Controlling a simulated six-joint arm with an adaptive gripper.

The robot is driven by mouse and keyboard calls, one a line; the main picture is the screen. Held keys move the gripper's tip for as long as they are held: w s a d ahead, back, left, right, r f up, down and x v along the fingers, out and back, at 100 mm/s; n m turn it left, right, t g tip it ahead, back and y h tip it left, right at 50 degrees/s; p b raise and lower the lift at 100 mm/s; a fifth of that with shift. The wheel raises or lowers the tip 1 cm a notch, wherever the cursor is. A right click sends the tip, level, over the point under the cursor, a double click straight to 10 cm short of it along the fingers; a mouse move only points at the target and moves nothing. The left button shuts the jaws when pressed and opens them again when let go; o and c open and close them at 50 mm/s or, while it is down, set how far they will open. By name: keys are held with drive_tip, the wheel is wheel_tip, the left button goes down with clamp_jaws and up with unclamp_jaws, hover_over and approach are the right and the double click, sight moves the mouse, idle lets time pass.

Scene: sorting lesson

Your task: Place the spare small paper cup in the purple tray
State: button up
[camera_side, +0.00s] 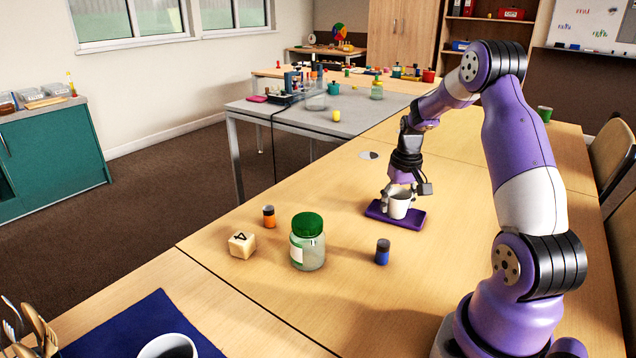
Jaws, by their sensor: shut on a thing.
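The small white paper cup (399,205) is upright at the purple tray (414,220), within the tray's outline. I cannot tell whether its base touches the tray. My gripper (398,195) comes down from above and is shut on the cup near its rim. The fingers cover part of the cup's upper edge. The tray is flat and shallow and lies on the wooden table (340,290).
A glass jar with a green lid (308,245), a blue-and-dark cylinder (382,252), an orange cylinder (269,216) and a numbered wooden block (242,245) stand nearer the camera. A white disc (367,155) lies behind the tray.

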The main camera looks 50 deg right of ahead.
drive_tip(key=shift+f, duration=0.1)
drive_tip(key=o, duration=0.7)
wheel_tip(320, 180, up, 11)
drive_tip(key=a+r+n+t, duration=0.2)
drive_tip(key=a+r+n, duration=0.3)
drive_tip(key=a, duration=1.1)
drive_tip(key=s+a+n+t, duration=0.1)
drive_tip(key=s+a, duration=0.1)
drive_tip(key=a, duration=0.2)
drive_tip(key=s+a+n, duration=0.1)
drive_tip(key=s+a, duration=0.1)
drive_tip(key=a, duration=0.2)
drive_tip(key=s+a+t+y, duration=0.1)
drive_tip(key=a, duration=0.3)
drive_tip(key=shift+s+a+n+t, duration=0.1)
drive_tip(key=shift+s+n+t, duration=0.2)
drive_tip(key=shift+s+n, duration=0.1)
